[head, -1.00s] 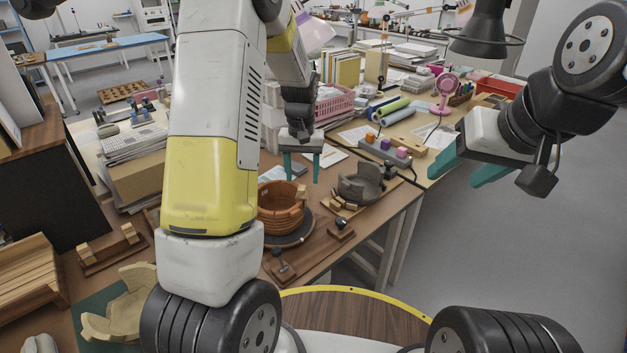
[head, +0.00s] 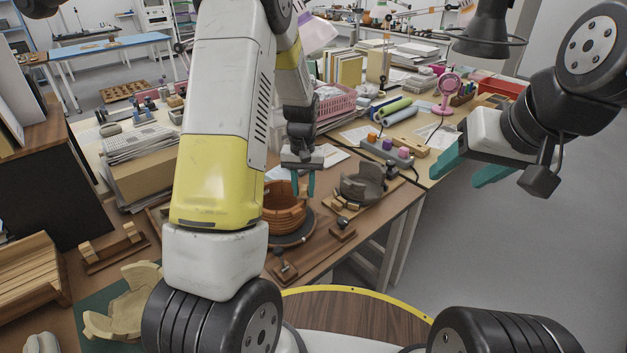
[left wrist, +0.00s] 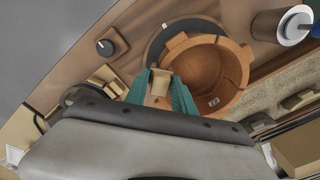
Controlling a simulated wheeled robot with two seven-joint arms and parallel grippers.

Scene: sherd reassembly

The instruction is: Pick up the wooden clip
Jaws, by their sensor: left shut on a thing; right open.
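The wooden clip (left wrist: 159,83) is a small pale block between the teal fingertips of my left gripper (left wrist: 161,92) in the left wrist view. The fingers are shut on it, at the near rim of the terracotta pot (left wrist: 233,66). I cannot tell whether the clip still touches the rim. In the head view my left gripper (head: 304,185) is over the back right rim of the pot (head: 284,214); the clip is hard to make out there. My right gripper (head: 470,170) is open and empty, off the table's right side.
The pot stands on a dark round turntable (left wrist: 157,47). A grey broken pot (head: 362,185) stands to its right, with small wooden pieces beside it. A dark knob on a wooden block (head: 342,228) is near the front edge. A pink basket (head: 336,103) is behind.

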